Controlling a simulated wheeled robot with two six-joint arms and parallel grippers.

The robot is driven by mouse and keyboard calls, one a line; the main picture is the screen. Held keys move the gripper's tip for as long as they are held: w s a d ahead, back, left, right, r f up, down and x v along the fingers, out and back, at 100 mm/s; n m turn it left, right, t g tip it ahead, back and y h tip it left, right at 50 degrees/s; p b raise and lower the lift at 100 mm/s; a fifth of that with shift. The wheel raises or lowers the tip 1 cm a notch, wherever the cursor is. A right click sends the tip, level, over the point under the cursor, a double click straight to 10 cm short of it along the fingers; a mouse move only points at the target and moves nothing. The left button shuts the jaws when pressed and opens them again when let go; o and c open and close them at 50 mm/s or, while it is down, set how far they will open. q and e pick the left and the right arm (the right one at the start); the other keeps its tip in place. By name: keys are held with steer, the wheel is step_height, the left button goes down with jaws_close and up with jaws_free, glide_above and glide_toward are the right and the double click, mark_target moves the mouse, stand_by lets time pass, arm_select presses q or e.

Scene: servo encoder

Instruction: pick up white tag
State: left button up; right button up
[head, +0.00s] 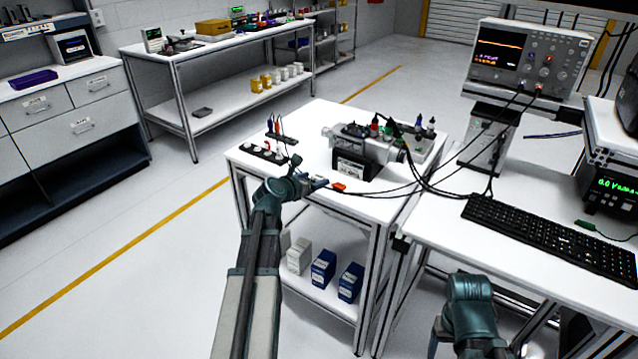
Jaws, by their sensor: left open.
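My left gripper (318,183) is low over the front left part of the white cart's top (305,128), pointing right. It is open; its jaws are small and partly hidden by the wrist. A small orange-red piece (338,187) lies just right of its fingertips. A black strip (262,153) with several small white and dark round pieces lies behind and left of the gripper. I cannot tell surely which small white piece is the white tag. Of my right arm, a teal joint shows at the lower right; its gripper is not in view.
A servo unit on a black stand (362,152) sits mid-cart, with cables running right to the bench. Small screwdrivers (279,128) stand behind the strip. An oscilloscope (528,58) and keyboard (552,232) are on the right bench. Boxes (323,268) lie on the lower shelf.

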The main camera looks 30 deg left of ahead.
arm_select(q)
steer(key=shift+x, duration=0.85)
jaws_close()
steer(key=shift+r, duration=0.25)
